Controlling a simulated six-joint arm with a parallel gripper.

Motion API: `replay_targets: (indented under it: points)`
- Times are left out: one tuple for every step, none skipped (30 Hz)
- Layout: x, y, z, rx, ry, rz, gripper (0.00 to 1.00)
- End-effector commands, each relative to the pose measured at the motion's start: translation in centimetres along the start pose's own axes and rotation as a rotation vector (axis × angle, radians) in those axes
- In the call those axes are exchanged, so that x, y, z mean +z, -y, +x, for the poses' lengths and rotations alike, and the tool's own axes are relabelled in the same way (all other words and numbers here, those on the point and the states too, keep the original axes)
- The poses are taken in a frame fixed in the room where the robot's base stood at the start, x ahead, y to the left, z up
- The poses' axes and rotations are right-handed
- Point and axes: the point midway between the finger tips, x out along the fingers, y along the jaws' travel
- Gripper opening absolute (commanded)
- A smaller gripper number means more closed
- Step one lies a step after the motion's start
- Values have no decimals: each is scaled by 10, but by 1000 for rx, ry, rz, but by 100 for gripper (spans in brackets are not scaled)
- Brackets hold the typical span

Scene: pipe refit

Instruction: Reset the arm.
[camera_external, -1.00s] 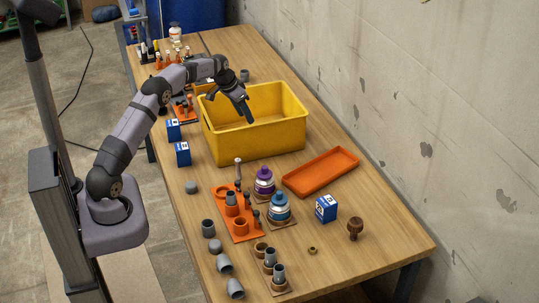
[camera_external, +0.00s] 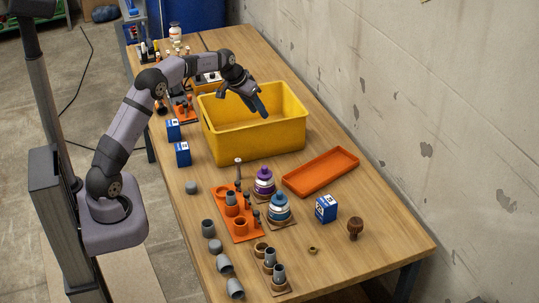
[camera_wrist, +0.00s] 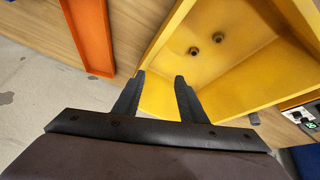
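Part of the bin (camera_wrist: 235,85) shows beyond the fingertips there. Two small dark round pieces (camera_wrist: 206,44) lie inside the bin. The bin's near wall hides them in the external view. My arm reaches out over the table from the left.
An orange tray (camera_external: 321,172) lies right of the bin. An orange pipe rack (camera_external: 238,224), purple and blue-topped bottles (camera_external: 272,197), blue boxes (camera_external: 326,208) and several grey pipe pieces (camera_external: 224,263) stand in front. The table's right front corner is clear.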

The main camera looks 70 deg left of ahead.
Motion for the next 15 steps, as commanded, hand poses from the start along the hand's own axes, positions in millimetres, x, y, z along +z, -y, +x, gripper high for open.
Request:
replay_targets:
  points:
    - [5, -25, -13, 14, 1, -8, 38]
    - [13, -35, -16, 18, 14, -7, 38]
    - [26, -48, -19, 21, 38, 4, 38]
    - [37, -58, -22, 23, 57, 18, 38]
    - [48, -67, -25, 24, 74, 30, 38]
    - [64, -80, -30, 27, 97, 45, 38]
    - [76, -88, -34, 28, 115, 58, 38]
    - [89, -96, -37, 28, 133, 71, 38]
    - [107, -107, -43, 29, 157, 89, 38]
    - [121, -114, -47, 30, 176, 102, 38]
    - [135, -121, -51, 29, 193, 116, 38]
    - [155, -129, -56, 29, 216, 136, 38]
    - [170, -134, -61, 28, 234, 149, 38]
    - [185, -139, -65, 27, 251, 164, 38]
    - [206, -145, -71, 25, 274, 185, 38]
